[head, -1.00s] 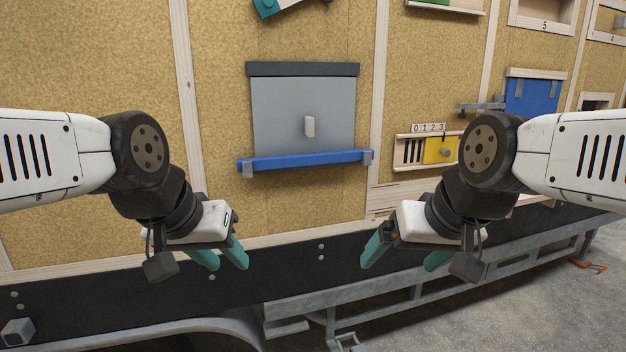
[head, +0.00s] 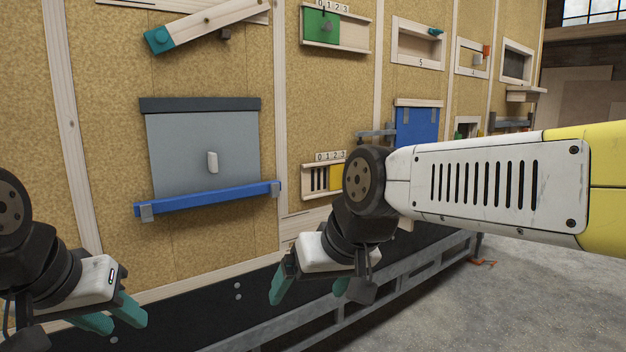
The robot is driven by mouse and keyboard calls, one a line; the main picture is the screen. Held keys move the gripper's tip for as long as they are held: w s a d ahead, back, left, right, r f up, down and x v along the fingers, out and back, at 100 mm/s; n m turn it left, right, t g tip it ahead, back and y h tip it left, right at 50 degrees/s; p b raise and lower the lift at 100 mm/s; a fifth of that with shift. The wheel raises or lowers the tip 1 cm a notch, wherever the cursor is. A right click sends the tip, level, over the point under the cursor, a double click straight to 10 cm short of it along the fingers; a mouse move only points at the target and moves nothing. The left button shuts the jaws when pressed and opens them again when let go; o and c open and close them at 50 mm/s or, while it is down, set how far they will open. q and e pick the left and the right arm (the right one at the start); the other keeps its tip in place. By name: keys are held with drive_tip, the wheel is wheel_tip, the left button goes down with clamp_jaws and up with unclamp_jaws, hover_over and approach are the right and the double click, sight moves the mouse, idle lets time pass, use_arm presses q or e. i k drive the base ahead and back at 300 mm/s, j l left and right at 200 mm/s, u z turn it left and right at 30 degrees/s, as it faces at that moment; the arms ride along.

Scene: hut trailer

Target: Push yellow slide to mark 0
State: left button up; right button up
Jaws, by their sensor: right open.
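The yellow slide (head: 336,178) sits in a wooden frame on the wall, under a strip of marks 0 1 2 3 (head: 330,156). Dark vertical slots (head: 319,179) show to its left. My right arm hides the slide's right part and its knob. My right gripper (head: 310,287) is below the frame, in front of the dark trailer edge. Its teal fingers are apart and empty, touching nothing I can see. My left gripper (head: 114,318) is at the lower left, far from the slide, with its fingers apart and empty.
A grey panel (head: 190,150) with a white handle and a blue ledge (head: 205,199) is left of the slide. A green slide (head: 318,25) with its own marks is above. A blue panel (head: 416,128) is to the right. Grey floor (head: 520,300) lies open at right.

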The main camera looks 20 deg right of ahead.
sight(335, 170)
drive_tip(key=i+l, duration=0.25)
drive_tip(key=l, duration=0.2)
drive_tip(key=i+l, duration=0.25)
drive_tip(key=l, duration=0.2)
drive_tip(key=i+l, duration=0.25)
drive_tip(key=l, duration=0.2)
drive_tip(key=z, duration=0.05)
